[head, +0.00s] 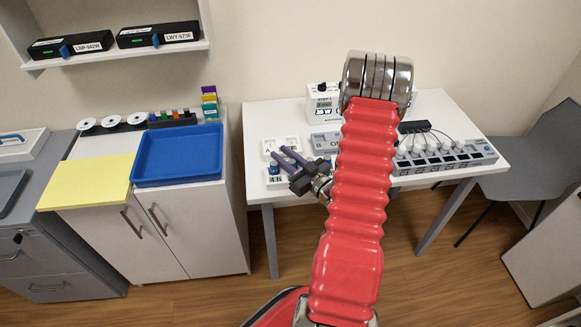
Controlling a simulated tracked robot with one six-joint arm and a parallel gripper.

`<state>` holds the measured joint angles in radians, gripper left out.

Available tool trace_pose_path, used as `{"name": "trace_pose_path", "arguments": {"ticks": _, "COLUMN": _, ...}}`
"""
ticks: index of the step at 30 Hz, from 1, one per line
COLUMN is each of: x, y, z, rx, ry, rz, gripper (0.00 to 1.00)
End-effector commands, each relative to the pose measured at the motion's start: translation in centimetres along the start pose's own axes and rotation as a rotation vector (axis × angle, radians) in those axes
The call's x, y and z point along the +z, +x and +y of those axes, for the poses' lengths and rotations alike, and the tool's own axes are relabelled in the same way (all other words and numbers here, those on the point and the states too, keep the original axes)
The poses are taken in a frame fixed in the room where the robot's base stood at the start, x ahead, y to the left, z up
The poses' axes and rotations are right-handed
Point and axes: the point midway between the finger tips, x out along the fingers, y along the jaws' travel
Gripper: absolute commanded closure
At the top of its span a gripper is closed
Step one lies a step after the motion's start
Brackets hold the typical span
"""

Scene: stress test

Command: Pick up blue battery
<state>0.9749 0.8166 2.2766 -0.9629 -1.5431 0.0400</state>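My gripper (278,152) is over the left end of the white table, its two purple fingers pointing up and left in the picture. The fingers are apart, with a gap between them, and I see nothing held there. A small blue battery-like cylinder (274,167) stands at a white block (276,180) just below the fingertips in the picture. Whether the fingers touch it, I cannot tell. Another small blue spot (327,158) shows beside my arm, too small to name. My red arm hides the middle of the table.
White trays marked A (281,146) and B (322,142) lie behind the gripper. A white device (322,102) stands at the back. A grey charger-like strip (447,160) with cables is at the right. A blue tray (178,152) sits on the left cabinet. A grey chair (535,155) stands right.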

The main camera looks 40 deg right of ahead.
Motion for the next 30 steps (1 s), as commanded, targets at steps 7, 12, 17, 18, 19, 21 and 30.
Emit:
{"name": "trace_pose_path", "arguments": {"ticks": 7, "x": 0.0, "y": 0.0, "z": 0.0, "rx": 0.000, "ry": 0.000, "rz": 0.000, "gripper": 0.94}}
{"name": "trace_pose_path", "arguments": {"ticks": 12, "x": 0.0, "y": 0.0, "z": 0.0, "rx": 0.000, "ry": 0.000, "rz": 0.000, "gripper": 1.00}}
{"name": "trace_pose_path", "arguments": {"ticks": 17, "x": 0.0, "y": 0.0, "z": 0.0, "rx": 0.000, "ry": 0.000, "rz": 0.000, "gripper": 1.00}}
{"name": "trace_pose_path", "arguments": {"ticks": 18, "x": 0.0, "y": 0.0, "z": 0.0, "rx": 0.000, "ry": 0.000, "rz": 0.000, "gripper": 1.00}}
{"name": "trace_pose_path", "arguments": {"ticks": 19, "x": -0.1, "y": 0.0, "z": 0.0, "rx": 0.000, "ry": -0.001, "rz": 0.000, "gripper": 1.00}}
{"name": "trace_pose_path", "arguments": {"ticks": 21, "x": -0.2, "y": 0.0, "z": 0.0, "rx": 0.000, "ry": -0.001, "rz": 0.001, "gripper": 1.00}}
{"name": "trace_pose_path", "arguments": {"ticks": 30, "x": -2.4, "y": 0.0, "z": 0.0, "rx": -0.001, "ry": -0.003, "rz": 0.002, "gripper": 1.00}}
